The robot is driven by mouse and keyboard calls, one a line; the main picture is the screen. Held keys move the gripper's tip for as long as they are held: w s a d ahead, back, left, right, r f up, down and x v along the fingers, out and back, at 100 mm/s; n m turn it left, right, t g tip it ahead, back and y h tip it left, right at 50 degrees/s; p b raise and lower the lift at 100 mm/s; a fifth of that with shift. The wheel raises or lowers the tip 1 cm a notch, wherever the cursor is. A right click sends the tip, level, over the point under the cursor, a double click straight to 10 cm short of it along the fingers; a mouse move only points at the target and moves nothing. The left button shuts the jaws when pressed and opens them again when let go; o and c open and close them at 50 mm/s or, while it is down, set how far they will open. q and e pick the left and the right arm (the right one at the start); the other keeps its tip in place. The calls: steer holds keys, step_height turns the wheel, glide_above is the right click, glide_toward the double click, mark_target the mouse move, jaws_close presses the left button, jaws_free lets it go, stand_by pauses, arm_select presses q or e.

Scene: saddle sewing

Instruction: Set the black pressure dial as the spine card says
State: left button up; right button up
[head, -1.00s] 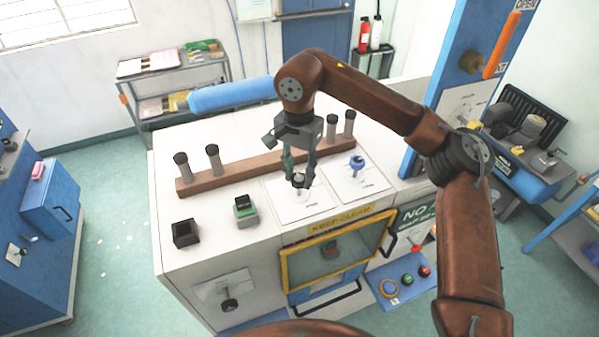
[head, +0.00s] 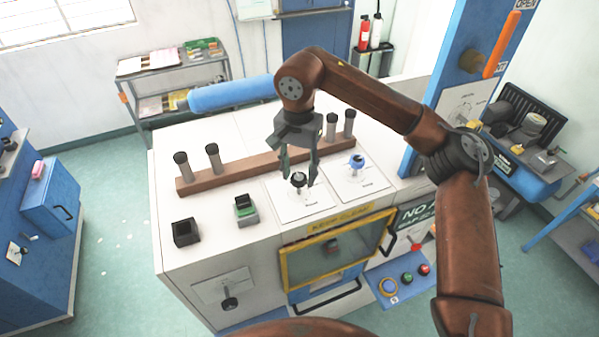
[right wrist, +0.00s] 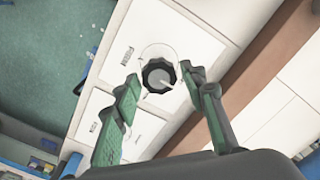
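The black pressure dial (head: 299,180) stands on a white plate (head: 290,205) on the machine's top. In the right wrist view the dial (right wrist: 159,76) is a black scalloped knob with a pale pointer line, inside a printed ring. My right gripper (head: 299,181) is pointed down over the dial; in the right wrist view its green-padded fingers (right wrist: 168,88) are spread apart, with the dial showing beyond and between them, no contact visible. A blue dial (head: 357,162) sits on the neighbouring plate to the right. I cannot make out a spine card. My left gripper is not in view.
A brown wooden rail (head: 235,177) with several dark-capped posts runs behind the dials. A black square holder (head: 186,233) and a green-and-black block (head: 246,210) stand to the left. A yellow-framed door (head: 335,250) is at the front.

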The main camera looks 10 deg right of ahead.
mark_target(299, 177)
steer(key=shift+o, duration=1)
step_height(299, 177, up, 12)
